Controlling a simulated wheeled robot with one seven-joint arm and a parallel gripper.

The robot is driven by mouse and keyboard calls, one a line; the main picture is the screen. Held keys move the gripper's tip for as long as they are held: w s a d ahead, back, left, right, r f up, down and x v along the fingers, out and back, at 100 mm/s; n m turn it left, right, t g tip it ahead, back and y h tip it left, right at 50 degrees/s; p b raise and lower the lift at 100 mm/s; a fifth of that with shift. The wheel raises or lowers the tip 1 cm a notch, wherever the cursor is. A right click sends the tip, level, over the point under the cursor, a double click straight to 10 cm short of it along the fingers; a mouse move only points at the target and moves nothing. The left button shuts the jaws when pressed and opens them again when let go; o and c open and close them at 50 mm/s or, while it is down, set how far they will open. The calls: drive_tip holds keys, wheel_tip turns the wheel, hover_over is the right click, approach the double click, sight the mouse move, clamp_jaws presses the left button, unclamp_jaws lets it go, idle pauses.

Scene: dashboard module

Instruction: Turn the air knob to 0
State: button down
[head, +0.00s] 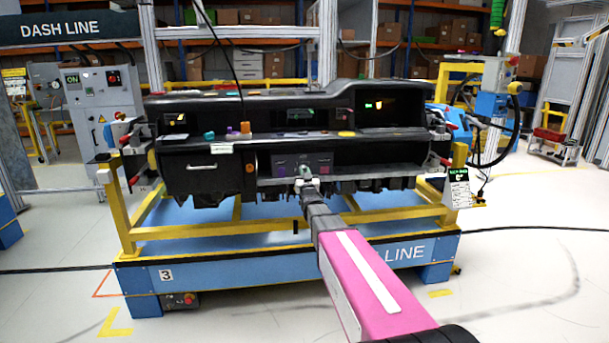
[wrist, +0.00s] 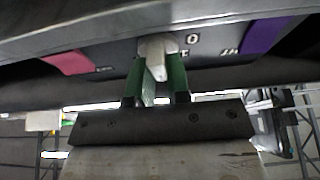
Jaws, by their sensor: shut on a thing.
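The air knob (wrist: 156,48) is a pale, off-white knob on a dark panel in the wrist view. My gripper (wrist: 158,78) has green fingers, one on each side of the knob, and is shut on it. In the head view my gripper (head: 306,182) reaches the lower centre of the black dashboard module (head: 210,175), where the knob is too small to make out.
A pink patch (wrist: 70,62) and a purple patch (wrist: 268,36) flank the knob on the panel. The dashboard sits on a blue and yellow stand (head: 215,270). An orange block (head: 245,128) and other small coloured items lie on its ledge. Floor around the stand is mostly clear.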

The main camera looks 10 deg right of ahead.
drive_tip(key=shift+w+n+y, duration=0.1)
drive_tip(key=shift+n+y, duration=0.3)
drive_tip(key=shift+n, duration=0.1)
drive_tip(key=n+y, duration=0.1)
drive_tip(key=n, duration=0.3)
drive_tip(key=n+g+y, duration=0.1)
drive_tip(key=n+y, duration=0.1)
drive_tip(key=n, duration=0.2)
drive_tip(key=n+g+y, duration=0.1)
drive_tip(key=n+y, duration=0.1)
drive_tip(key=n, duration=0.2)
drive_tip(key=shift+d+r, duration=0.15)
drive_tip(key=shift+n+g+y, duration=0.35)
drive_tip(key=shift+n+g, duration=0.55)
drive_tip(key=shift+n, duration=1.35)
drive_tip(key=shift+n+g+y, duration=0.35)
drive_tip(key=shift+n+g, duration=0.55)
drive_tip(key=shift+n, duration=1.65)
drive_tip(key=c, duration=1.1)
unclamp_jaws()
drive_tip(key=shift+w, duration=0.1)
